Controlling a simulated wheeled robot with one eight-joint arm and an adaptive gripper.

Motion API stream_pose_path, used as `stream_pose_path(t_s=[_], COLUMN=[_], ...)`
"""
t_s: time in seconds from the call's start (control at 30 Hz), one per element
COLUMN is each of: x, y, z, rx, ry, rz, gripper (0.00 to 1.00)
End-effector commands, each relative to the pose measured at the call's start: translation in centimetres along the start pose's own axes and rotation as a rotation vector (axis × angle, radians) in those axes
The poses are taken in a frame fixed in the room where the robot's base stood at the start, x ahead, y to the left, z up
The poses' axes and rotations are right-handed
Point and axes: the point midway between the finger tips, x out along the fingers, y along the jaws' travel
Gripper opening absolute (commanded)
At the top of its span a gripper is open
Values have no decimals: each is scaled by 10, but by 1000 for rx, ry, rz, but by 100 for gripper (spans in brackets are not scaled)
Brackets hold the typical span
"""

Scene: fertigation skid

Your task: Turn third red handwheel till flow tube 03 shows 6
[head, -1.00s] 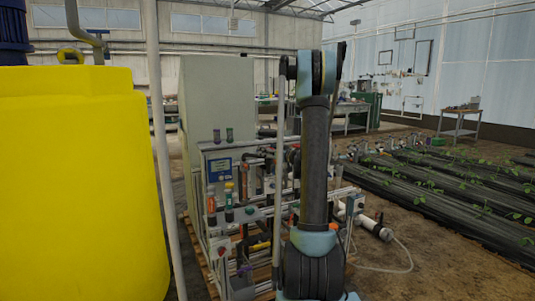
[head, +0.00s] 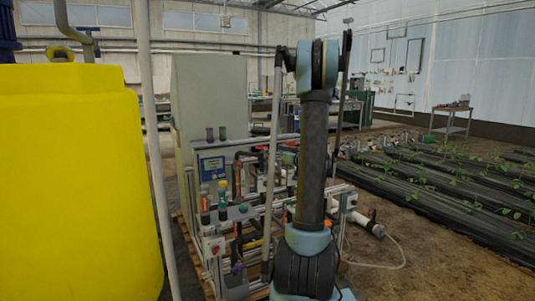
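The fertigation skid (head: 205,238) stands left of centre in the head view, a light metal frame with pipes, bottles and small fittings. My raised arm crosses in front of its right part and hides much of it. I cannot pick out the third red handwheel or flow tube 03 among the small parts, and no tube reading is legible. A small red knob (head: 217,250) shows on a grey box low at the skid's left end; I cannot tell its function. My gripper is not recognisable in this view, so its state does not show.
A large yellow tank (head: 75,190) fills the left side, with a pale upright pole (head: 157,170) beside it. A grey cabinet (head: 208,95) stands behind the skid. Covered plant rows (head: 430,185) lie to the right. A thin hose (head: 385,266) lies on the bare floor right of the skid.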

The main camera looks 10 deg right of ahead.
Motion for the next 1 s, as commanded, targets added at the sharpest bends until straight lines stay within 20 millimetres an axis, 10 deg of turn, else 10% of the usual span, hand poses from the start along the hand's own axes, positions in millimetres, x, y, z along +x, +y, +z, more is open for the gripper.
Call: stream_pose_path(t_s=[1.0], x=[-21], y=[0], z=[0], rx=[0], ry=[0], rz=[0], gripper=[70])
